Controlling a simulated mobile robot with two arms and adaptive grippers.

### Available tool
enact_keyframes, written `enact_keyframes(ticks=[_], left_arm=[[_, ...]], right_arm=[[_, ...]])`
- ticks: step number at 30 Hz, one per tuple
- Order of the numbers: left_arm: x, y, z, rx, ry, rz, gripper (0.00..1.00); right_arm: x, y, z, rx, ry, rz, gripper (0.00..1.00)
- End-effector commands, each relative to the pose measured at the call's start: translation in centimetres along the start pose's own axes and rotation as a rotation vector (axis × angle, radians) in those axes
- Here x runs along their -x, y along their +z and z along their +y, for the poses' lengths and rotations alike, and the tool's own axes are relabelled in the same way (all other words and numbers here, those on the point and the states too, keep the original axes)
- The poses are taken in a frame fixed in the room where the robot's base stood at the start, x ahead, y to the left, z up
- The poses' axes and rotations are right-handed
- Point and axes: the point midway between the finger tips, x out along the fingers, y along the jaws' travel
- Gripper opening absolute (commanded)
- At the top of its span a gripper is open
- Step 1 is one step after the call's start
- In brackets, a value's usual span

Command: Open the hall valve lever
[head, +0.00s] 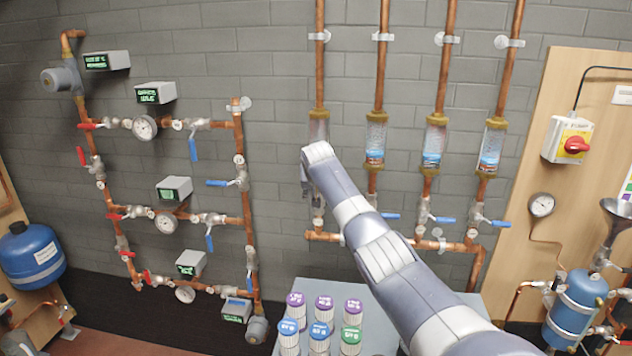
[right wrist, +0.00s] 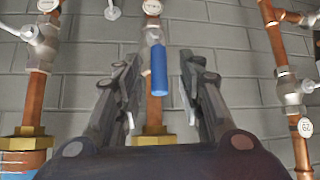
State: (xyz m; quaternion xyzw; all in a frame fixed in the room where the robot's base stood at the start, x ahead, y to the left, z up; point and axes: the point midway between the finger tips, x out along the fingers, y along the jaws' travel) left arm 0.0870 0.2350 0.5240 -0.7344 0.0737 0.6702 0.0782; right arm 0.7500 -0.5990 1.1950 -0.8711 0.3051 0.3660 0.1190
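A blue valve lever (right wrist: 160,75) shows in the right wrist view, on a metal valve body (right wrist: 153,37) fitted to a copper pipe (right wrist: 154,116). The lever lies roughly along the pipe. My right gripper (right wrist: 159,70) is open, with one finger on each side of the lever and visible gaps between. In the head view my right gripper (head: 309,190) is at the leftmost of the upright pipes with sight glasses, and my arm and gripper hide most of that valve. No label naming the hall valve is readable. My left gripper is not in view.
Neighbouring pipes carry blue levers (head: 390,216) standing sideways. A grey table (head: 380,297) with several capped containers (head: 318,335) is below. Pipework with gauges (head: 145,127) and red and blue levers is at left. A red switch (head: 577,145) is at right.

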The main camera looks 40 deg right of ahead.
Motion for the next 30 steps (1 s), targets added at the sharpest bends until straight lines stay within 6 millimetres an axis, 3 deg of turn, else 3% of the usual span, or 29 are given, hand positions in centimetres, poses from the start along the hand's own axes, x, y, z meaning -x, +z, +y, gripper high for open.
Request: enact_keyframes(ticks=[18,30], left_arm=[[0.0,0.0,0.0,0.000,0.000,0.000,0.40],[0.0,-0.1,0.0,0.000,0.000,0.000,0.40]], right_arm=[[7.7,0.0,-0.1,0.002,-0.001,-0.001,0.35],[8.7,0.0,-0.1,0.001,0.000,-0.002,0.35]])
